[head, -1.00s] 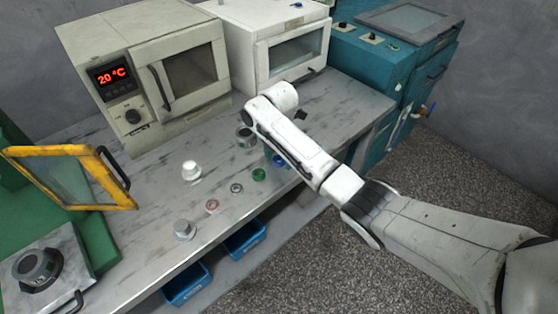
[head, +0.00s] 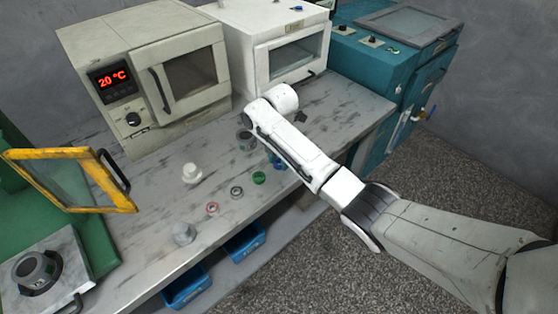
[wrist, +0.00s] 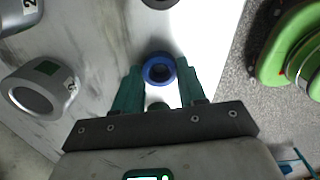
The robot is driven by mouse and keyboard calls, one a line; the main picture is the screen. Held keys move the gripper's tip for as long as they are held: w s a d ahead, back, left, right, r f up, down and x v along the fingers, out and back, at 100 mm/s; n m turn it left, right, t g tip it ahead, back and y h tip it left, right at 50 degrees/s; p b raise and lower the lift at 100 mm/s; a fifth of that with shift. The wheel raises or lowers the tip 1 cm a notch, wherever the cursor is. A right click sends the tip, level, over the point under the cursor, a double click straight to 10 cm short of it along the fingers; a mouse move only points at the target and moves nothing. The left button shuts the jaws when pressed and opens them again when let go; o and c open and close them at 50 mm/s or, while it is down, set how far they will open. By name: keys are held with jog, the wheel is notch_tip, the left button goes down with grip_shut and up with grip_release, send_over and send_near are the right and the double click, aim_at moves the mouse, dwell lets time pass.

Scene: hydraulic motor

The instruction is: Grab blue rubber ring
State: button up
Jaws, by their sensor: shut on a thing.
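The blue rubber ring (wrist: 159,69) is in the wrist view, between the tips of my gripper's two green fingers. My gripper (wrist: 160,80) is shut on the ring, one finger on each side of it. In the head view my white arm reaches over the workbench (head: 150,235) from the right and hides most of the gripper and the ring.
A green ring (head: 259,178), a grey ring (head: 237,192) and a red ring (head: 212,209) lie left of the gripper. A white part (head: 191,174) and a grey part (head: 184,233) stand further left. An oven (head: 150,80) and a white cabinet (head: 260,50) stand behind.

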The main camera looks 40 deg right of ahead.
jog(key=shift+r, duration=0.6)
jog(key=s+a+r+p, duration=0.3)
jog(key=s+r+p, duration=0.8)
jog(key=s, duration=0.2)
jog(key=shift+s+r+p, duration=0.3)
jog(key=shift+s+r, duration=0.05)
